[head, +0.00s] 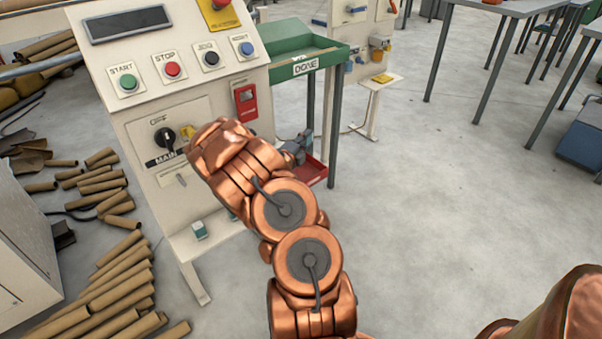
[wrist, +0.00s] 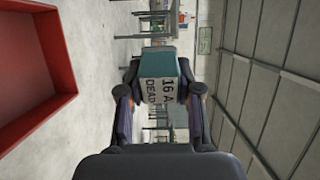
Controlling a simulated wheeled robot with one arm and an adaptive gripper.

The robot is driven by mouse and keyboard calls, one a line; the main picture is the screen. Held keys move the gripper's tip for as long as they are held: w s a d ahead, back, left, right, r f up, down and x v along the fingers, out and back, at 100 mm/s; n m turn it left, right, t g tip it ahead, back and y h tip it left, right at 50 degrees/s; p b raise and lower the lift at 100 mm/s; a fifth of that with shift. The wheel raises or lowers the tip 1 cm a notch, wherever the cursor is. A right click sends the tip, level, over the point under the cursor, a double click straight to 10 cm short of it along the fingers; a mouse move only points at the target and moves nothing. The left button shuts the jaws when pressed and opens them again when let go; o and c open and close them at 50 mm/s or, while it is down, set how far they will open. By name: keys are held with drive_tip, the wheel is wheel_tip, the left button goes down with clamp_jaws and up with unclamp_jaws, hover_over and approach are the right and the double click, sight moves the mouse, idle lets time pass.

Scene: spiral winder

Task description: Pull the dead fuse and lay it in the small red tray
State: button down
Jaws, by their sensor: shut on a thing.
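The dead fuse (wrist: 157,88) is a teal and white block with a label reading "16 A DEAD". My gripper (wrist: 160,78) is shut on it, one finger at each side, in the wrist view. The small red tray (head: 314,172) is at the right side of the machine, below the green "DONE" tray, partly hidden by my arm. Its red wall and rim (wrist: 62,92) fill the left of the wrist view. The fuse is apart from the tray in that picture. In the head view my gripper (head: 297,148) is dark and mostly hidden behind my arm.
The cream machine panel (head: 200,80) has several buttons and a MAIN switch (head: 165,138). A teal and white block (head: 200,230) stands on its low ledge. The green tray (head: 300,45) sits above on legs. Cardboard tubes (head: 110,300) lie at left.

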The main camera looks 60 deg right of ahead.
drive_tip(key=shift+f+b, duration=1.5)
drive_tip(key=shift+f, duration=1.15)
drive_tip(key=c, duration=0.7)
unclamp_jaws()
drive_tip(key=shift+a, duration=0.1)
drive_tip(key=shift+s+a, duration=0.15)
drive_tip(key=shift+a, duration=1.8)
drive_tip(key=shift+s+a, duration=0.2)
drive_tip(key=shift+a, duration=1.8)
drive_tip(key=shift+s+a, duration=0.15)
drive_tip(key=shift+a, duration=1.8)
